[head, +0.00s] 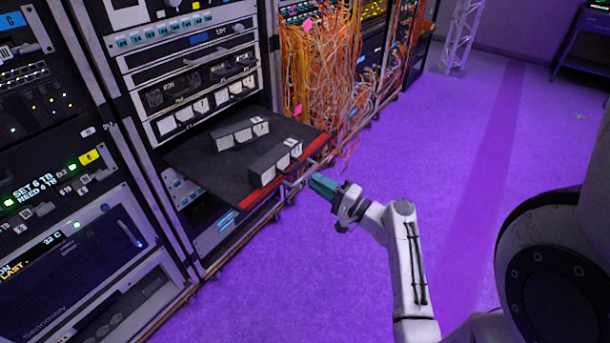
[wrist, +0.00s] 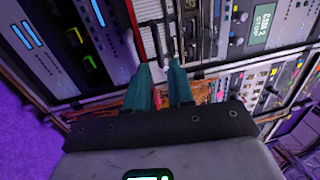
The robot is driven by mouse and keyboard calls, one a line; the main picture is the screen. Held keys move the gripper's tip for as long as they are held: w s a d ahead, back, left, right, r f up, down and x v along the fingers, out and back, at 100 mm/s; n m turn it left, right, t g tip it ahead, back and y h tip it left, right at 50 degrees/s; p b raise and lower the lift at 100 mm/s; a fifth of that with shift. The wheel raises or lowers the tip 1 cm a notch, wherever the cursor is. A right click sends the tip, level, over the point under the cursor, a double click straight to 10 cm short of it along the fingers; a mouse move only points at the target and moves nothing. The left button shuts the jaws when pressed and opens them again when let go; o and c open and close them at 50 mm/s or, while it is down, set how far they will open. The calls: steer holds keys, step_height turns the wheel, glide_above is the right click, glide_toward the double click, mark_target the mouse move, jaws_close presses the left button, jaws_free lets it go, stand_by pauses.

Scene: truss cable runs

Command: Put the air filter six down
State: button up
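My gripper (head: 323,186) has teal fingers and is just off the front right corner of a pulled-out dark shelf (head: 190,158). In the wrist view my gripper (wrist: 161,76) shows two parted fingers with a gap and nothing held between them. Two dark blocks with pale square faces lie on the shelf: a rear block (head: 240,135) and a front block (head: 275,164) near the red front edge. The marks on them are too small to read, so I cannot tell which, if either, is air filter six. A white ribbed face (wrist: 149,27) shows beyond the fingertips.
Equipment racks (head: 60,150) line the left side. A row of pale numbered faces (head: 205,108) sits in the rack above the shelf. Loose orange cables (head: 320,80) hang right of the shelf. A truss leg (head: 461,35) stands behind. The purple floor (head: 480,200) is clear.

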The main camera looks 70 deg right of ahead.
steer(key=a+f+n+g+y, duration=0.5)
steer(key=a+f+n, duration=0.1)
steer(key=a, duration=0.6)
steer(key=a+f+n+g+y, duration=0.5)
steer(key=a+n, duration=0.2)
steer(key=a, duration=0.5)
steer(key=s+a+n+g+h, duration=0.5)
steer(key=s+a+n+g, duration=0.1)
steer(key=s, duration=0.4)
steer(key=shift+s+a+r+n+g, duration=0.35)
steer(key=shift+n+g, duration=0.35)
steer(key=shift+g, duration=0.4)
steer(key=shift+w, duration=0.15)
step_height(320, 180, up, 13)
steer(key=p, duration=1.2)
steer(key=shift+f+p, duration=0.15)
steer(key=shift+p, duration=0.15)
